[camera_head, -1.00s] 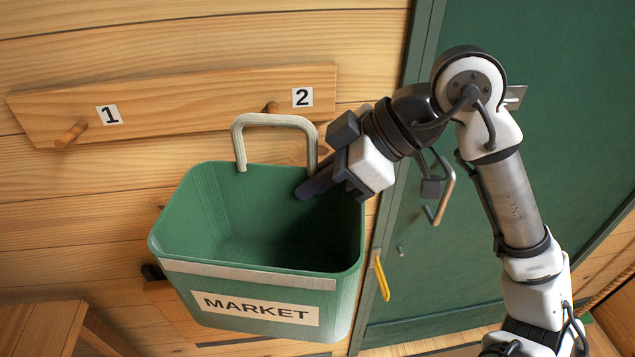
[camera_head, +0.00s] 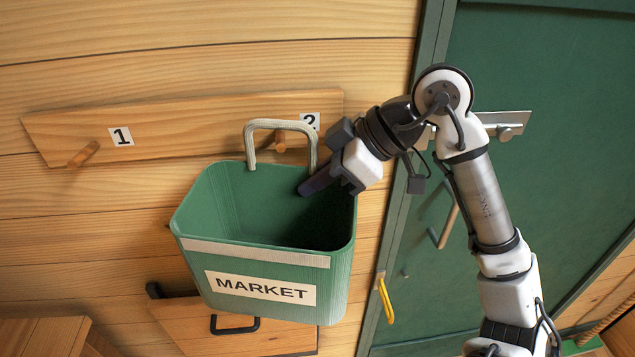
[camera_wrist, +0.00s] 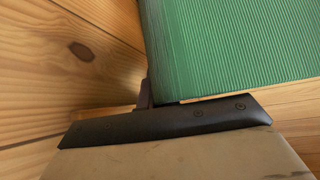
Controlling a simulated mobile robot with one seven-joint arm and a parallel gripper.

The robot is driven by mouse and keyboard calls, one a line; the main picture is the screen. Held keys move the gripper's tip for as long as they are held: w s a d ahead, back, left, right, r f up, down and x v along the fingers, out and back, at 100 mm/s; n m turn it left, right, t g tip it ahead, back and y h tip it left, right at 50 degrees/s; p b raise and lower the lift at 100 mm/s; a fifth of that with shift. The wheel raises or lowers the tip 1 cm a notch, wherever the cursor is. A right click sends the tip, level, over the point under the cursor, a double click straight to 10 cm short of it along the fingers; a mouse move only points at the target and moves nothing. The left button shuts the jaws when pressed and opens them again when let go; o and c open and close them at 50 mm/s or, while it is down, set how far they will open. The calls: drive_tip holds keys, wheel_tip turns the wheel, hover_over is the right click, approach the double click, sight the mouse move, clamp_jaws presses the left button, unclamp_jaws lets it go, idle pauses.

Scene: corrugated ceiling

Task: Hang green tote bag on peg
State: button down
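The green tote bag (camera_head: 268,275) with a "MARKET" label is upright and open-topped, in front of the wooden wall. My gripper (camera_head: 308,188) is shut on its back right rim, with one dark finger inside the tote. The wrist view shows the ribbed green wall (camera_wrist: 235,45) beside a finger; the other finger's contact is hidden. The tote's pale loop handle (camera_head: 279,126) stands up at the back. Peg 2 (camera_head: 281,143) shows within the loop's opening, below its top bar. I cannot tell whether it passes through. Peg 1 (camera_head: 84,155) is bare at the left.
The wooden peg board (camera_head: 190,130) carries tags 1 and 2; tag 2 is partly covered by the handle. A green door (camera_head: 550,150) with a metal latch is at right. A yellow hook (camera_head: 386,300) and a wooden panel with a black handle (camera_head: 235,326) are lower down.

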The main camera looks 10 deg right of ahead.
drive_tip(key=shift+w+f+b, duration=0.75)
drive_tip(key=shift+w, duration=0.1)
idle(0.3)
drive_tip(key=c, duration=1.5)
unclamp_jaws()
drive_tip(key=shift+c, duration=0.2)
